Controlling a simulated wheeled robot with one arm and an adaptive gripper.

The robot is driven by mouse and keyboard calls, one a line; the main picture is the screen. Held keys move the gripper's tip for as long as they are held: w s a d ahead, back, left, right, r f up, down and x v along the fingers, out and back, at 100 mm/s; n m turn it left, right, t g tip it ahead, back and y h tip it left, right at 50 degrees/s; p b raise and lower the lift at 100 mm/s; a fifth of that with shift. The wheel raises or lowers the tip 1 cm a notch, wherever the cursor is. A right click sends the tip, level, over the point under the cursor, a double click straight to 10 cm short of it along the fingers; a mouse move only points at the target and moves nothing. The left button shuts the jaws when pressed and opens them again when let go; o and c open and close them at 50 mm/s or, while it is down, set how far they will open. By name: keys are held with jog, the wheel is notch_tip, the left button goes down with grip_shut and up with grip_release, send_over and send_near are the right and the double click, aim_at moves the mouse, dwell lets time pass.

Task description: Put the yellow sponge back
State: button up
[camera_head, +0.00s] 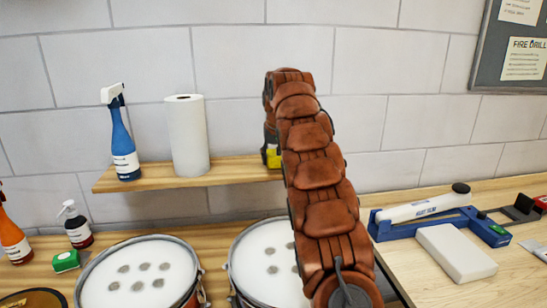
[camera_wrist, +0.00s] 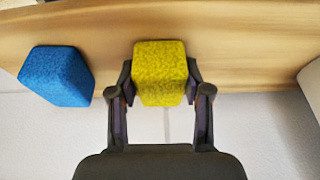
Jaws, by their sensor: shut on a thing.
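The yellow sponge (camera_wrist: 160,75) is a block held between the two fingers of my gripper (camera_wrist: 161,92). In the wrist view it is seen against the wooden shelf (camera_wrist: 235,50); I cannot tell whether it touches the shelf. In the head view a small yellow part of the sponge (camera_head: 273,158) shows at the right end of the visible shelf (camera_head: 235,170). My arm hides most of the gripper there. A blue sponge-like block (camera_wrist: 57,76) is at the left in the wrist view, apart from the yellow one.
A paper towel roll (camera_head: 187,135) and a blue spray bottle (camera_head: 122,135) stand on the shelf. Drums (camera_head: 140,278) are below it. A green sponge (camera_head: 66,261) and bottles are at lower left. A blue tool (camera_head: 440,213) and a white block (camera_head: 456,254) lie at right.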

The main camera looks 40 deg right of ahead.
aim_at(274, 154)
jog(key=o, duration=1.2)
jog(key=shift+f, duration=0.1)
jog(key=shift+r, duration=0.25)
jog(key=shift+b+v, duration=0.3)
jog(key=shift+v, duration=1.65)
jog(key=p+v, duration=0.4)
jog(key=v, duration=0.4)
jog(key=shift+f, duration=0.1)
